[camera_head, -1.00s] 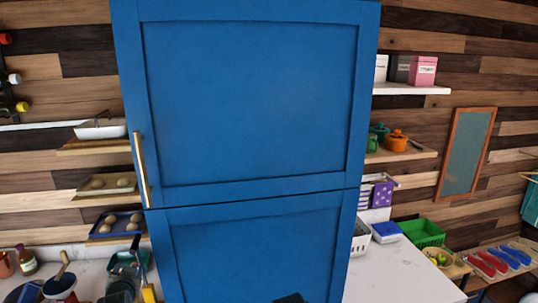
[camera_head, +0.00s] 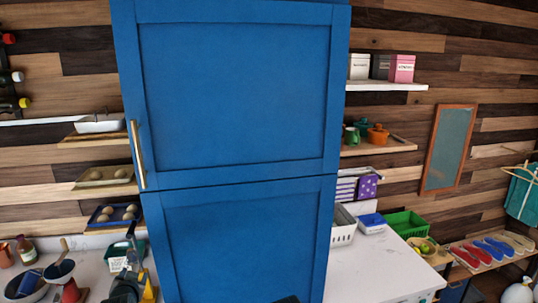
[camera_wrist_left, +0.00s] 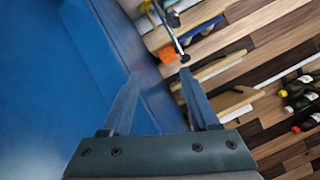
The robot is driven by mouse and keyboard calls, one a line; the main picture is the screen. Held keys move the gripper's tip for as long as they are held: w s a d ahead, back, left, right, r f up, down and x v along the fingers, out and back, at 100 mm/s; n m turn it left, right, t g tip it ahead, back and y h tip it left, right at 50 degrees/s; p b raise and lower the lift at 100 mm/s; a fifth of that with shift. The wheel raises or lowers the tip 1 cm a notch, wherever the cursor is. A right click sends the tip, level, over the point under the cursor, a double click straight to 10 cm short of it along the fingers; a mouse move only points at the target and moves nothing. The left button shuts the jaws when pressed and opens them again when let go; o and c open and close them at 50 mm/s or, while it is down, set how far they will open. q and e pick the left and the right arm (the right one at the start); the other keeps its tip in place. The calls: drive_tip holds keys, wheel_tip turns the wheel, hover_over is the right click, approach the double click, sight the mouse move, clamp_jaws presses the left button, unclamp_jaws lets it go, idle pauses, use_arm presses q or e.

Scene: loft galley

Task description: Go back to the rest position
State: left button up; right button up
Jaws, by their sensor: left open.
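A tall blue cabinet (camera_head: 235,100) with an upper and a lower door stands straight ahead in the head view, with both doors looking shut. A brass handle (camera_head: 138,155) runs up the left edge of its upper door. My left gripper (camera_wrist_left: 160,78) is open and empty in the left wrist view, its two fingers apart beside a blue surface. In the head view only a dark sliver shows at the bottom edge, and I cannot tell which part of me it is. My right gripper is not in view.
Shelves with trays (camera_head: 103,174) hang left of the cabinet. Below them a cluttered counter holds a funnel (camera_head: 58,270) and bottles. On the right are a white counter (camera_head: 375,268), a green basket (camera_head: 407,224) and a low rack of shoes (camera_head: 490,248). Wine bottles (camera_wrist_left: 300,88) show in the wrist view.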

use_arm(q)
drive_tip(key=s+d+f+m+g+h+b, duration=0.1)
drive_tip(key=s+d+f+g+h+b, duration=0.15)
drive_tip(key=d+f+b, duration=0.45)
drive_tip(key=s+d+f+m+g+h+b, duration=0.1)
drive_tip(key=d+f+g+h+b, duration=0.15)
drive_tip(key=d+f, duration=0.9)
drive_tip(key=s+d+f+g+y+b, duration=0.1)
drive_tip(key=s+d+f+g+b, duration=0.6)
drive_tip(key=s+d+f, duration=0.6)
drive_tip(key=shift+s+d+f+m+g+y+b, duration=0.3)
drive_tip(key=shift+s+d+g+b, duration=0.1)
drive_tip(key=shift+s+d+b, duration=0.7)
